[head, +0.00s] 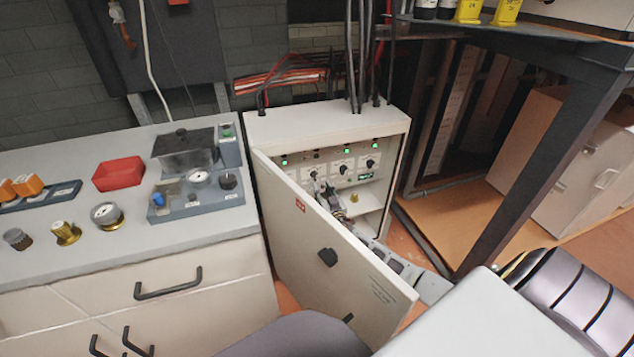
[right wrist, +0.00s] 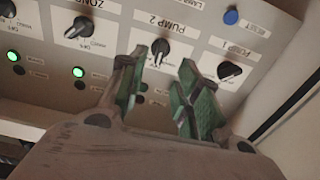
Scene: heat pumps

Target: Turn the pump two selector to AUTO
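The pump two selector (right wrist: 160,48) is a black knob with a white pointer mark, under the PUMP 2 label, which is upside down in the right wrist view. Its mark points towards the picture's bottom; the position words around it are too small to read surely. My right gripper (right wrist: 163,60) is open, its green-padded fingers either side of the knob in the picture. I cannot tell whether they touch it. In the head view my right gripper (head: 325,190) is inside the open cabinet, in front of the panel, partly hidden by the door. My left gripper is out of view.
The cabinet door (head: 325,265) stands open in front of my right arm. The PUMP 1 knob (right wrist: 229,71), ZONE knob (right wrist: 80,27) and blue RESET button (right wrist: 231,17) are near the gripper. A workbench (head: 90,255) with gauges and a red tray (head: 118,173) stands left.

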